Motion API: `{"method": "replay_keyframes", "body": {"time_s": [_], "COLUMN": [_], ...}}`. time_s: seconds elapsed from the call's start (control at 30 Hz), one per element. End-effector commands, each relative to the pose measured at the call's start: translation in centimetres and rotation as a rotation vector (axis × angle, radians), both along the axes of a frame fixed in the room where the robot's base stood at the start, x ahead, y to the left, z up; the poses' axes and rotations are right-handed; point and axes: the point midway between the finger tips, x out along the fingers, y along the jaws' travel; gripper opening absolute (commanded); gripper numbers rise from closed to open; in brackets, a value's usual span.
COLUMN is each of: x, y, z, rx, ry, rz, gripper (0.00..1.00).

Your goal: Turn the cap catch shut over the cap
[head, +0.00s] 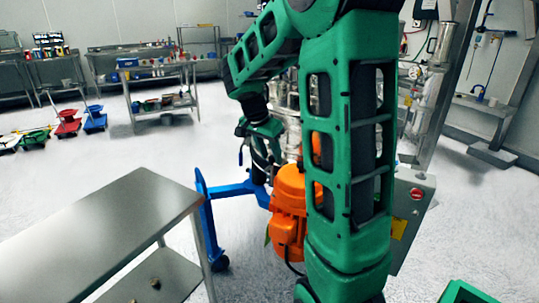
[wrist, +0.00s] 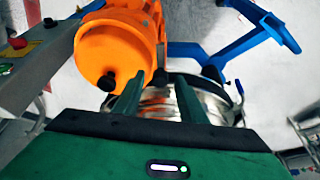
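The sifter's steel body (head: 292,125) stands behind my arm in the head view, mostly hidden. In the wrist view a round shiny steel part (wrist: 160,101) lies beyond and between my fingers; I cannot tell whether it is the cap. A small black knob (wrist: 160,77) shows between my fingertips, and another black knob (wrist: 211,73) is to the right of them. I cannot tell which is the cap catch. My gripper (wrist: 158,79) is open, its two green fingers apart, with no clear contact. In the head view my gripper (head: 262,152) is partly hidden beside the sifter.
An orange motor (head: 288,203) sits beside the steel body, close to my left finger in the wrist view. A blue wheeled frame (head: 203,220) and a grey control box with a red button (head: 417,194) are near. A steel table (head: 100,225) stands at left. Open floor lies behind.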

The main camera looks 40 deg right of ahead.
Motion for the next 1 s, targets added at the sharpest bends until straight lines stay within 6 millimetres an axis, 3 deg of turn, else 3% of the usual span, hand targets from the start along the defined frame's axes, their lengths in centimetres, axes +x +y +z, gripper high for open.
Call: {"method": "replay_keyframes", "body": {"time_s": [0.07,0.23,0.33,1.0], "x": [0.0,0.0,-0.1,-0.1], "y": [0.0,0.0,-0.8,0.2], "z": [0.0,0.0,0.0,0.0], "rx": [0.000,0.000,-0.001,0.003], "ry": [0.000,0.000,-0.001,0.003], "rz": [0.000,0.000,-0.004,0.038], "gripper": [0.38,0.00,0.00,0.00]}}
